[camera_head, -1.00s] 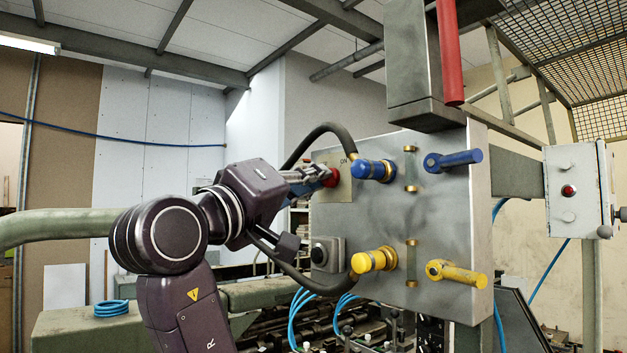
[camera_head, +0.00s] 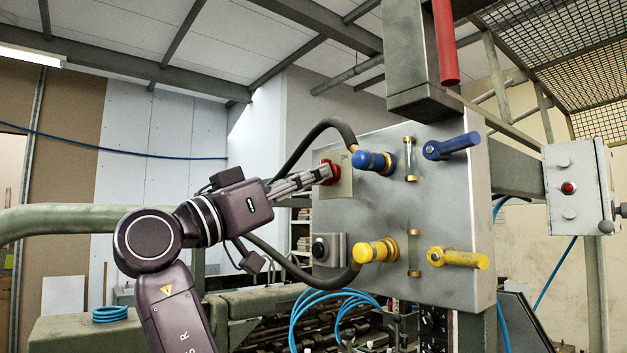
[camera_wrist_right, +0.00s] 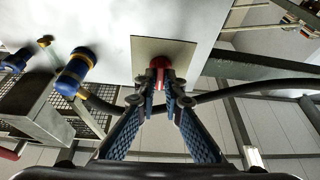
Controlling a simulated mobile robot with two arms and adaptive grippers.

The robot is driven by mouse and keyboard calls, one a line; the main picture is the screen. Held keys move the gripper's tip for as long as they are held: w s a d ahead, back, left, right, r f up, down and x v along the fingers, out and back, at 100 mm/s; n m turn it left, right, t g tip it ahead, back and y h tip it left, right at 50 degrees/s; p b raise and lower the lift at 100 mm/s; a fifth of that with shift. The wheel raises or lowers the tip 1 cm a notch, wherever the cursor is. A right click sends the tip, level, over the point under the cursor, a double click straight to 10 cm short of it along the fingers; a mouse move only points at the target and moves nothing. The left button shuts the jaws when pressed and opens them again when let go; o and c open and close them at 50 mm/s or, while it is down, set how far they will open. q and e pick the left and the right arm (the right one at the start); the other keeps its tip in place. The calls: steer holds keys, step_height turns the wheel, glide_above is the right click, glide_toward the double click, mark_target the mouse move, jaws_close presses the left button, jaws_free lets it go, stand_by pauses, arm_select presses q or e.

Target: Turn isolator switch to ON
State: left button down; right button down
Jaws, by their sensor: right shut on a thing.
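The red isolator switch (camera_head: 329,172) sits on a beige plate (camera_head: 343,186) at the upper left of the grey metal panel. The word ON is printed near the plate's top edge. My right gripper (camera_head: 322,175) reaches in from the left and is shut on the switch. In the right wrist view, the blue-padded fingers of the right gripper (camera_wrist_right: 160,86) close on both sides of the red switch (camera_wrist_right: 159,65). The fingers hide part of the knob, so its exact angle is hard to tell. My left gripper is not in view.
Blue fittings (camera_head: 372,161) and yellow fittings (camera_head: 376,251) stick out from the panel (camera_head: 455,205) right of the switch. A dark hose (camera_head: 306,148) arcs close behind the gripper. A small grey box with a black knob (camera_head: 326,250) sits below. A control box (camera_head: 579,186) stands at right.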

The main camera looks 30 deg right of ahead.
steer(key=shift+w+r+m+g+y+p, duration=0.1)
steer(key=shift+m+g+y+p, duration=0.15)
steer(key=shift+m+g+p, duration=1.45)
steer(key=shift+w+f+m+g+y+p, duration=0.15)
steer(key=shift+m+g+p, duration=0.35)
steer(key=shift+m, duration=2.4)
steer(key=shift+w+r+m+g+y+p, duration=0.25)
steer(key=shift+m+g+p, duration=0.85)
steer(key=shift+m, duration=1.2)
steer(key=shift+s+f, duration=0.15)
steer(key=c, duration=2)
jaws_free()
steer(key=shift+c, duration=0.2)
steer(key=shift+a, duration=0.15)
steer(key=v, duration=1.2)
